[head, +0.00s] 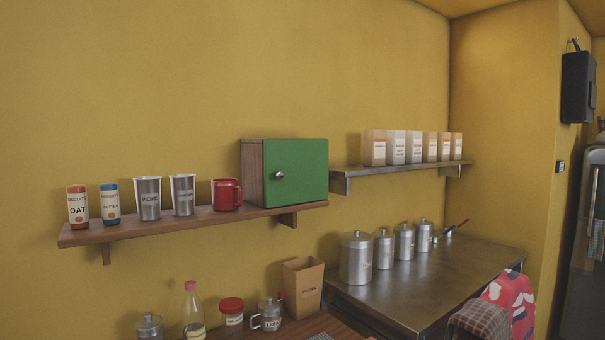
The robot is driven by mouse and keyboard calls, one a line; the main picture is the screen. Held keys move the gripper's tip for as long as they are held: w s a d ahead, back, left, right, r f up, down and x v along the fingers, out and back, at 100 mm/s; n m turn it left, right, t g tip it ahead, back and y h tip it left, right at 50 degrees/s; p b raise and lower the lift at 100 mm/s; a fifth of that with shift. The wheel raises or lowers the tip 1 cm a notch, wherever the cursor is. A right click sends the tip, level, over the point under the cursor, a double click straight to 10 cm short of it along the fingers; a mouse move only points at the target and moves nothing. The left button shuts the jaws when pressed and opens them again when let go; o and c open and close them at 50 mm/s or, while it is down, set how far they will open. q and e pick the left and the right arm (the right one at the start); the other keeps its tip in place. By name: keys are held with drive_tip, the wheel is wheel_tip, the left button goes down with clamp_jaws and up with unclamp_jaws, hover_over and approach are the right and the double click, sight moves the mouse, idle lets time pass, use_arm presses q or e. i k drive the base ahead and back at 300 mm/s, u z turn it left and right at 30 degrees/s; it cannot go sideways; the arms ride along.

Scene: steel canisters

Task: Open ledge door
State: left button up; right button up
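A small cabinet with a green door (304,171) stands on the right end of a wooden wall ledge (185,221). The door is shut, and a round metal knob (279,174) sits near its left edge. The cabinet's brown wooden side (252,172) faces left. Neither of my grippers shows in the head view.
A red mug (227,194), two metal cups and two biscuit tubes stand left of the cabinet. A metal shelf (400,171) with several cartons is to the right. Steel canisters (356,260) stand on a metal counter (440,285). Bottles, jars and a paper bag (303,288) are below.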

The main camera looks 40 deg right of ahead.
sight(296, 171)
drive_tip(key=k, duration=0.5)
drive_tip(key=z, duration=1.85)
drive_tip(key=i, duration=1.2)
drive_tip(key=u, duration=2)
